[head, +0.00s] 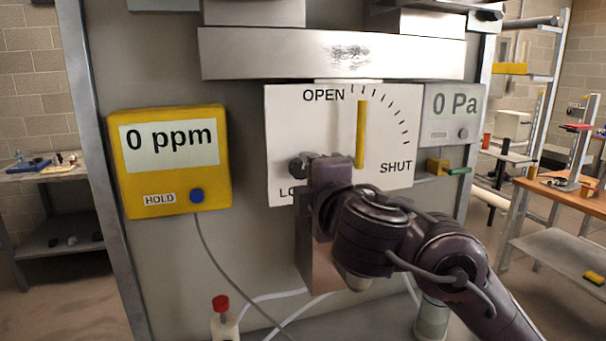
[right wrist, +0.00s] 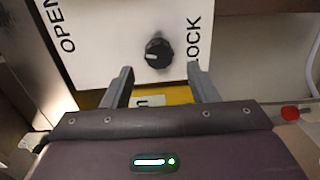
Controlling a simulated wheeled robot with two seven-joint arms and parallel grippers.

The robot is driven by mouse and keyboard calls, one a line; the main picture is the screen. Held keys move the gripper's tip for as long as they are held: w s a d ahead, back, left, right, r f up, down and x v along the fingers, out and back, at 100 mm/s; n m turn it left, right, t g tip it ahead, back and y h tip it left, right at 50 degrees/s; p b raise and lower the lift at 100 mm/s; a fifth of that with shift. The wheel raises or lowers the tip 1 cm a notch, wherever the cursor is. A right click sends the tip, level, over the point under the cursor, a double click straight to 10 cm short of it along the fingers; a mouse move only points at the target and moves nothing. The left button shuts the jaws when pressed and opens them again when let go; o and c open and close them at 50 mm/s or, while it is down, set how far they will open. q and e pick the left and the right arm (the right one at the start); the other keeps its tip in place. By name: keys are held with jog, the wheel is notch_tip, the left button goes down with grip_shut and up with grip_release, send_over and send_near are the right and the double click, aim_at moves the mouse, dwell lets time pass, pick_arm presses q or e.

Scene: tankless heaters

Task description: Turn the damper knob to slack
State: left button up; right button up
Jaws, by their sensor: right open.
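A white damper panel (head: 388,172) bears the words OPEN, SHUT and a partly covered LOCK, which reads fully in the right wrist view. A yellow pointer bar (head: 361,134) stands upright on its dial, right of OPEN. The small black round knob (head: 298,167) sits at the panel's lower left, near LOCK; it also shows in the right wrist view (right wrist: 158,53). My right gripper (right wrist: 159,73) is open and empty, its two fingertips short of the knob in that view, with the knob centred beyond the gap. In the head view, my right wrist covers part of the panel. No SLACK label is visible.
A yellow gas meter (head: 169,192) reading 0 ppm hangs left of the panel, and a grey gauge (head: 453,116) reading 0 Pa hangs right. A metal duct (head: 330,53) juts out above. A red-capped bottle (head: 223,318) and pale hoses are below.

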jog(key=v, duration=0.3)
jog(key=shift+s, duration=0.1)
jog(key=shift+d, duration=0.1)
